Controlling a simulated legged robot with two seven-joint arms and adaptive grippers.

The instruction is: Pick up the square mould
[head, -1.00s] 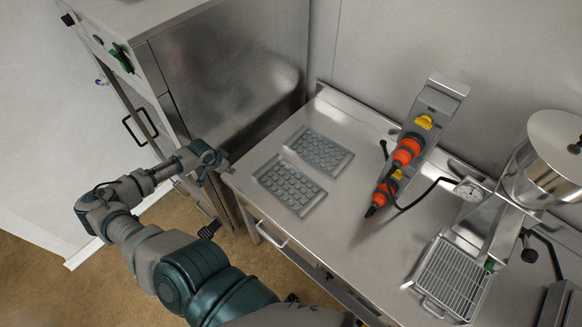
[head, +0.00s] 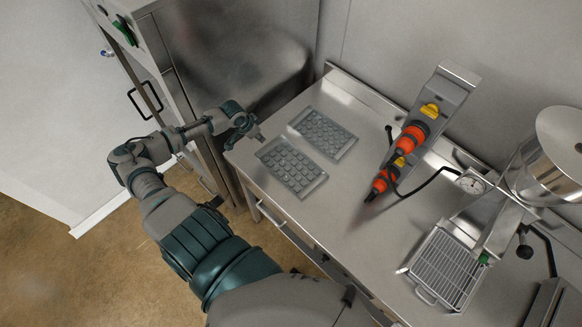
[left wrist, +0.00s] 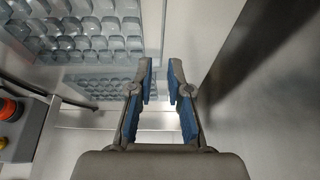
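Two grey moulds with rows of raised or hollow cells lie flat, side by side, on the steel table. The nearer mould (head: 292,167) is by the front left corner, and the other mould (head: 325,134) lies behind it. I cannot tell for sure which one is the square mould. Parts of both show at the upper left of the left wrist view, one large (left wrist: 78,28) and one farther down (left wrist: 100,84). My left gripper (head: 259,137) is close to the left end of the nearer mould, above the table edge. Its blue-padded fingers (left wrist: 162,75) are apart and empty. My right gripper is out of view.
An orange and yellow plug unit (head: 413,135) stands right of the moulds with a black cable. A wire rack (head: 443,268) and steel machine (head: 548,165) are farther right. A tall steel cabinet (head: 235,60) stands left of the table. The table's middle is clear.

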